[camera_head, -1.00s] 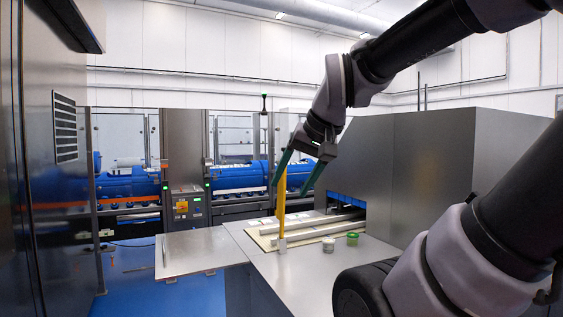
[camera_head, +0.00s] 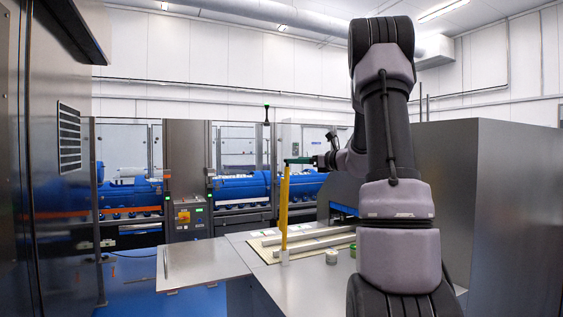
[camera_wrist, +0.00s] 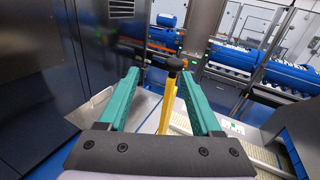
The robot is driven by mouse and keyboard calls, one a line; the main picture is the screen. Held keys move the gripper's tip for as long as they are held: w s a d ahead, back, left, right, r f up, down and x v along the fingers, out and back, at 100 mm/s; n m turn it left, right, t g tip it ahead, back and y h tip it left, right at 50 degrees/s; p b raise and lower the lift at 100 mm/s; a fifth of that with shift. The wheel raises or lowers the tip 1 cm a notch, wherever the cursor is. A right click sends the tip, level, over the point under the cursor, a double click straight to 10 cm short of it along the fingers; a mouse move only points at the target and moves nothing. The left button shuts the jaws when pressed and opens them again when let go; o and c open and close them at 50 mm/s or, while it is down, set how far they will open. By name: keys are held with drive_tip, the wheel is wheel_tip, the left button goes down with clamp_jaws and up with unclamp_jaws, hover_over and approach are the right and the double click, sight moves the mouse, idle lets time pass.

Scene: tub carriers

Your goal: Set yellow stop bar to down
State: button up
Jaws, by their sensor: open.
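The yellow stop bar (camera_head: 284,205) stands upright at the edge of the metal table, beside the conveyor strip. In the wrist view the yellow bar (camera_wrist: 167,100) rises between the two green fingers, with a dark knob (camera_wrist: 176,63) at its top. My gripper (camera_head: 290,161) is level with the top of the bar in the head view. In the wrist view my gripper (camera_wrist: 150,85) is open, with its fingers apart on either side of the bar. I cannot tell whether either finger touches it.
The metal table (camera_head: 205,257) has free room left of the bar. A light conveyor strip (camera_head: 310,236) runs into a grey metal housing (camera_head: 490,200) at right. A small round tub (camera_head: 331,257) stands near the bar. A tall metal cabinet (camera_head: 35,150) stands at left.

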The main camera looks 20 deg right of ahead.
drive_tip(key=w+a+m, duration=0.1)
drive_tip(key=w+a, duration=0.2)
drive_tip(key=w, duration=0.7)
drive_tip(key=shift+w+t, duration=0.25)
drive_tip(key=shift+t, duration=0.05)
drive_tip(key=shift+f, duration=0.1)
clamp_jaws()
idle(1.0)
